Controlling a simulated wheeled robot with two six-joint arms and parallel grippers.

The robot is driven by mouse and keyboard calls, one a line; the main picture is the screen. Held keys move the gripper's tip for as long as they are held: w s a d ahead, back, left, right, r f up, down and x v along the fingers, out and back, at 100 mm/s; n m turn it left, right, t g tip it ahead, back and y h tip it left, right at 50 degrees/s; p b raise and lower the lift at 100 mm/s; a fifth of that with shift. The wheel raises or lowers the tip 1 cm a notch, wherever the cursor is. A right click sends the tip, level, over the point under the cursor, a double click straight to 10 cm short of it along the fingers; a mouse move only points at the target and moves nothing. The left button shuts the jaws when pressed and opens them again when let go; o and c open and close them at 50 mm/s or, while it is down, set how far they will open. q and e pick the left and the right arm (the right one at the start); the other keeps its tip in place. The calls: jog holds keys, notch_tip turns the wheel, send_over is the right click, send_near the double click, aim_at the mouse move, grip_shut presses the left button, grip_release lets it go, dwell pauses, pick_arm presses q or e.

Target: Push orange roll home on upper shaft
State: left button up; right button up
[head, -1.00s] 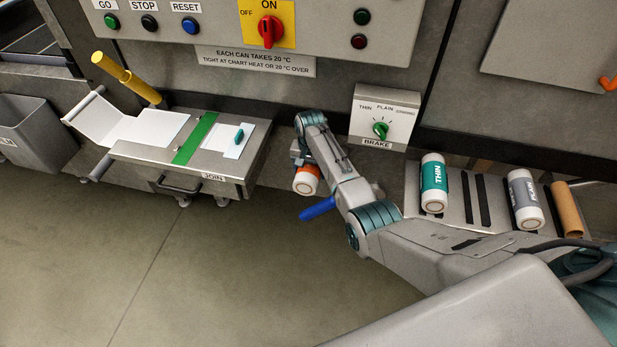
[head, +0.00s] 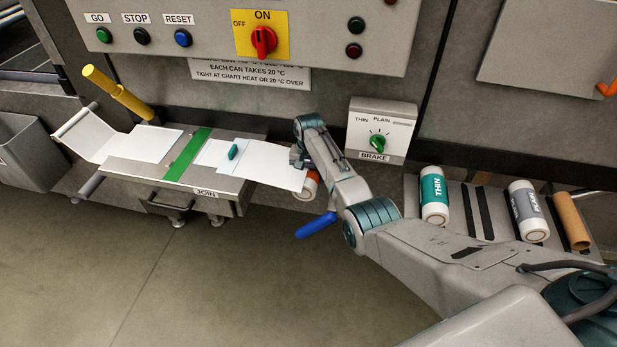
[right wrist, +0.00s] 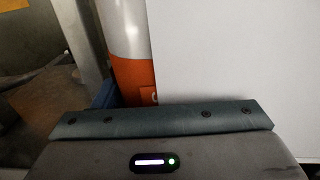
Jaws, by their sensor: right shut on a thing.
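The orange roll (head: 311,185), white with an orange band, sits below the brake box, partly behind my right arm. In the right wrist view the orange roll (right wrist: 133,78) is close in front of my jaw bar, with a white sheet beside it. My right gripper (head: 298,160) is at the roll and shut on it; its fingertips are mostly hidden. The upper shaft is hidden, so I cannot tell how far the roll sits on it. A white sheet (head: 272,165) spans from the join table to the roll. My left gripper is not in view.
The join table (head: 185,188) is at left, with a green strip and a yellow handle (head: 115,92). A blue handle (head: 316,225) sticks out below the roll. The brake box (head: 382,130) is above right. THIN (head: 433,195) and PLAIN (head: 527,208) rolls lie on the rack at right.

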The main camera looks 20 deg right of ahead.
jog(key=o, duration=1.4)
